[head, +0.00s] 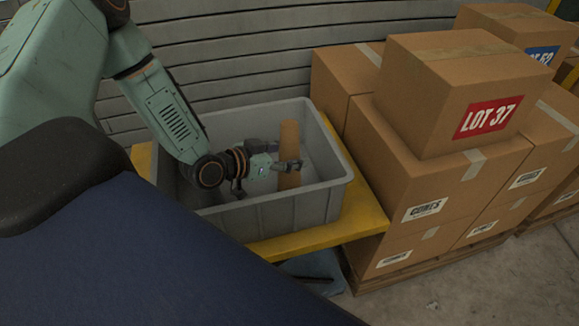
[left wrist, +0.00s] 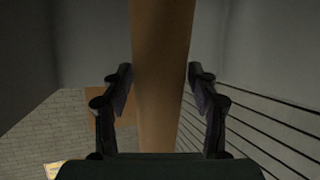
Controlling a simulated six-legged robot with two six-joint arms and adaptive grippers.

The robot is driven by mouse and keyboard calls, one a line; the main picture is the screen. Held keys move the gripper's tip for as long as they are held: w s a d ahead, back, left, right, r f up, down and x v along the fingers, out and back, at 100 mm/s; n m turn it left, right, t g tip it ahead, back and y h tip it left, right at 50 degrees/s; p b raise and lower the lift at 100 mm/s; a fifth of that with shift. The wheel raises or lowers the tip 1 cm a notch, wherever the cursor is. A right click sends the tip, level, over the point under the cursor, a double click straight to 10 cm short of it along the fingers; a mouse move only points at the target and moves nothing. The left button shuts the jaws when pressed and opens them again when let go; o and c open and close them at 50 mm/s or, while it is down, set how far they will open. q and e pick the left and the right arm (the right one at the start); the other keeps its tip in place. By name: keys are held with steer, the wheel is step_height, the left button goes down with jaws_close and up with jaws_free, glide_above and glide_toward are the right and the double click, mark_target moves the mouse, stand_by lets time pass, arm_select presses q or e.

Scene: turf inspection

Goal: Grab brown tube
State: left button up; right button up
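The brown tube (head: 289,150) stands roughly upright inside the grey bin (head: 265,213). Its lower end is hidden behind the bin's front rim. My left gripper (head: 288,158) reaches into the bin from the left, with one finger across the near side of the tube. In the left wrist view the brown tube (left wrist: 163,70) runs down the middle between the two fingers of my left gripper (left wrist: 161,75). My right gripper is not in view.
The bin sits on a yellow platform (head: 365,215). Stacked cardboard boxes (head: 395,145) stand close to its right, with a box marked LOT 37 (head: 455,90) on top. A grey slatted wall (head: 240,50) is right behind the bin.

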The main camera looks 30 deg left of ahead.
arm_select(q)
steer(key=c, duration=0.8)
